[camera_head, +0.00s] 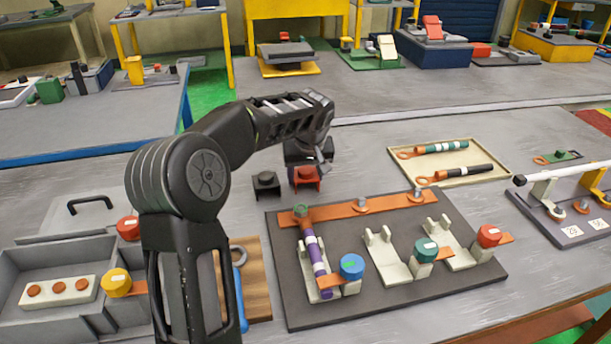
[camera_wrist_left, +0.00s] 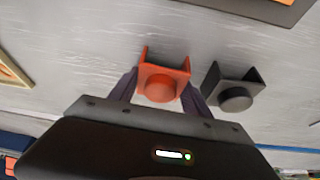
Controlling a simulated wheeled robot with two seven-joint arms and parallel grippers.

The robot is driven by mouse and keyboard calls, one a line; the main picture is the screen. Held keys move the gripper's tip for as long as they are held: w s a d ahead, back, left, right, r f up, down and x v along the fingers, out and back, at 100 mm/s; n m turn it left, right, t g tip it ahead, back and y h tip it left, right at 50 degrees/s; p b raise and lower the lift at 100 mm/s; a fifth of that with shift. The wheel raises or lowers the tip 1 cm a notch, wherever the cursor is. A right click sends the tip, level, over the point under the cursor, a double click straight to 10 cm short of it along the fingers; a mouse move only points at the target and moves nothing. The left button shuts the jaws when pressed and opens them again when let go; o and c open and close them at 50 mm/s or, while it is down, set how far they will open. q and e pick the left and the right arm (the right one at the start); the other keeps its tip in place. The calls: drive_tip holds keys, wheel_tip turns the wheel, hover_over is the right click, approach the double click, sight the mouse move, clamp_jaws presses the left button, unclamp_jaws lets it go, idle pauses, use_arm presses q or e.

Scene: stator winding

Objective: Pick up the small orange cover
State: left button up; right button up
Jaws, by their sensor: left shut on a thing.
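The small orange cover (camera_head: 306,177) is a little bracket with a round knob, on the grey table behind the dark board. In the left wrist view the orange cover (camera_wrist_left: 161,83) sits between the two fingers of my left gripper (camera_wrist_left: 161,88), which is shut on it. In the head view my left gripper (camera_head: 310,160) reaches down from above onto the cover. I cannot tell whether the cover is touching the table. My right gripper is not in view.
A black cover (camera_head: 266,184) of the same shape stands close on the left; it also shows in the left wrist view (camera_wrist_left: 233,96). The dark board (camera_head: 385,292) with cradles and coloured knobs lies in front. A tan tray (camera_head: 490,176) with two rods is at right.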

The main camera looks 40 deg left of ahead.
sight(306, 168)
use_arm(q)
wheel_tip(306, 168, up, 10)
drive_tip(key=shift+r+p, duration=0.1)
drive_tip(key=shift+p, duration=0.25)
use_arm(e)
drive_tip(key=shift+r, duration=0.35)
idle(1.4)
